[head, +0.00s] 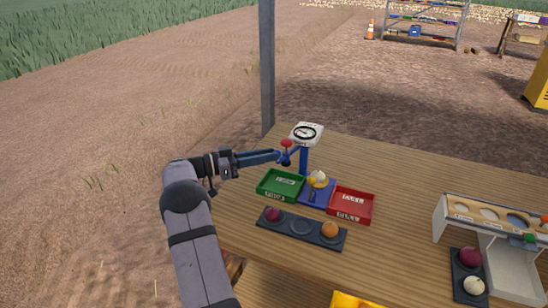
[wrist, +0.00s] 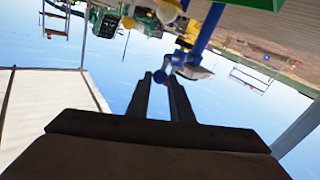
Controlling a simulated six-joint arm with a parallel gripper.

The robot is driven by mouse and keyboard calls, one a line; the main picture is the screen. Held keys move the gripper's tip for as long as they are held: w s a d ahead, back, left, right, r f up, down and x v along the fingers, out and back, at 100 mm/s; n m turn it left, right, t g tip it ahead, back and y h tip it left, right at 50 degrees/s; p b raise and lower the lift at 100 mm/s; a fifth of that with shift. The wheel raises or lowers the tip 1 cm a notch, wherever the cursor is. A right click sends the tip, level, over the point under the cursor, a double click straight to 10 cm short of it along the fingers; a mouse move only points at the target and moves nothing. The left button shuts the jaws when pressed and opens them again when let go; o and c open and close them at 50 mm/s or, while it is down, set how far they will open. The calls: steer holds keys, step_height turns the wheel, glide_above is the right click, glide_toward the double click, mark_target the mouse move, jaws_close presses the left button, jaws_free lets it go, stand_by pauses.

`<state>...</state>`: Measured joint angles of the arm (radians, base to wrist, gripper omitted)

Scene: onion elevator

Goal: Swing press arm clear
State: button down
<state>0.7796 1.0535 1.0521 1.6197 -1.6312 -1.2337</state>
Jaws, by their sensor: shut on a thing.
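The press is a blue post (head: 304,160) with a white dial gauge (head: 306,132) on top, at the table's far left side. A red ball (head: 286,145) shows at the end of its short blue press arm. My gripper (head: 284,158) reaches in from the left and is shut on a blue knob (wrist: 160,77), which sits between the fingertips in the wrist view. The fingers hide part of the knob and arm. A pale yellow onion (head: 319,178) is on the blue base (head: 318,197), to the right of and below my gripper in the head view.
A green tray (head: 268,191) and a red tray (head: 349,216) flank the base. A dark rack (head: 314,238) with a purple and an orange onion lies in front. A white stand with holes (head: 505,262) is at right. Bare wood (head: 405,180) lies between.

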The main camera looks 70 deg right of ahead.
steer(key=s+a+r+n+t+h+p, duration=0.1)
steer(key=a+r+n+h+p, duration=0.3)
steer(key=r+p, duration=0.7)
steer(key=s+a+f+m+t, duration=0.2)
steer(key=a+f+m+t, duration=0.2)
steer(key=m, duration=0.3)
steer(key=s+a+f+m+t+h, duration=0.1)
steer(key=s+a+f+m+t, duration=0.2)
steer(key=m, duration=0.5)
step_height(320, 180, down, 2)
steer(key=shift+a+f+t+b, duration=0.15)
steer(key=shift+a+t+b, duration=0.2)
steer(key=shift+a+t, duration=0.6)
steer(key=shift+a+g, duration=0.1)
steer(key=shift+g, duration=0.15)
steer(key=w+d+f+p, duration=0.1)
steer(key=d+p, duration=0.5)
steer(key=d, duration=0.5)
steer(key=shift+w+f, duration=0.15)
steer(key=shift+w, duration=0.05)
